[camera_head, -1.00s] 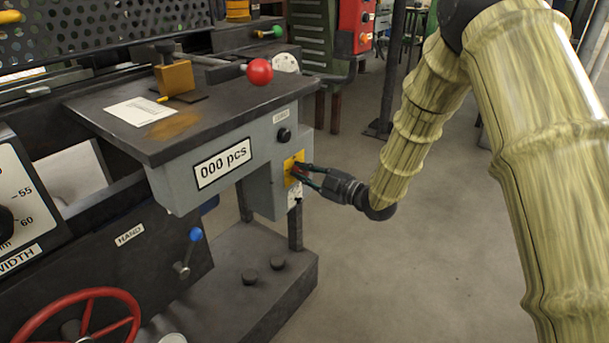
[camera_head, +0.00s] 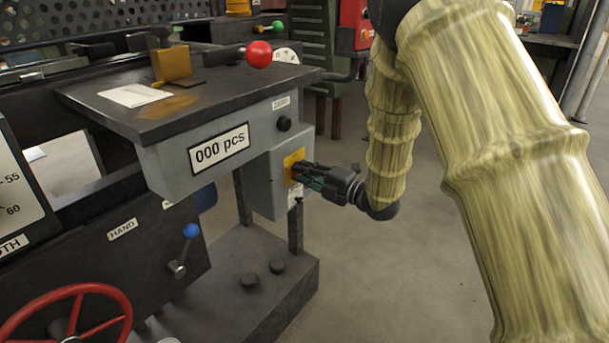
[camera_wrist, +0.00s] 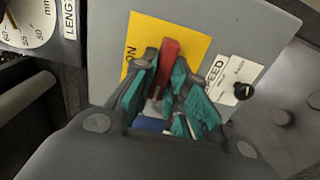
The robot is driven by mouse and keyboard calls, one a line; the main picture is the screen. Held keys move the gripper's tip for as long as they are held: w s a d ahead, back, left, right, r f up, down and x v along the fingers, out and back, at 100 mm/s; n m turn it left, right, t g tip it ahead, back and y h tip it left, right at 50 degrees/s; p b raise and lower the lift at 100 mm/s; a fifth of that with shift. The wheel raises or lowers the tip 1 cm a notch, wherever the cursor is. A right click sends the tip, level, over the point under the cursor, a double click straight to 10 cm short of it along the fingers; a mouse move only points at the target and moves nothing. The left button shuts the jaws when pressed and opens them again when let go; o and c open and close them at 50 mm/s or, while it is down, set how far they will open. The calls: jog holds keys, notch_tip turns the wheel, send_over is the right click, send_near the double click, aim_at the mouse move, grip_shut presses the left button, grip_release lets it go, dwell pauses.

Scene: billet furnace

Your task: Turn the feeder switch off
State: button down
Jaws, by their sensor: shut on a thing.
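In the head view the yellow plate (camera_head: 290,161) is on the side of the grey control box, and my gripper covers most of the switch. My gripper (camera_head: 305,175) reaches it from the right. In the wrist view the teal-padded fingers of my gripper (camera_wrist: 166,88) are shut on the red lever, one on each side. The lower part of the lever is hidden between the fingers.
The grey box (camera_head: 262,180) hangs below the dark tabletop (camera_head: 150,115). A red ball-topped lever (camera_head: 259,54) stands above it. Open floor (camera_head: 360,270) lies to the right.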

dwell(0.3)
jog(key=c, duration=1.4)
grip_release()
jog(key=v, duration=1.2)
jog(key=shift+w, duration=0.1)
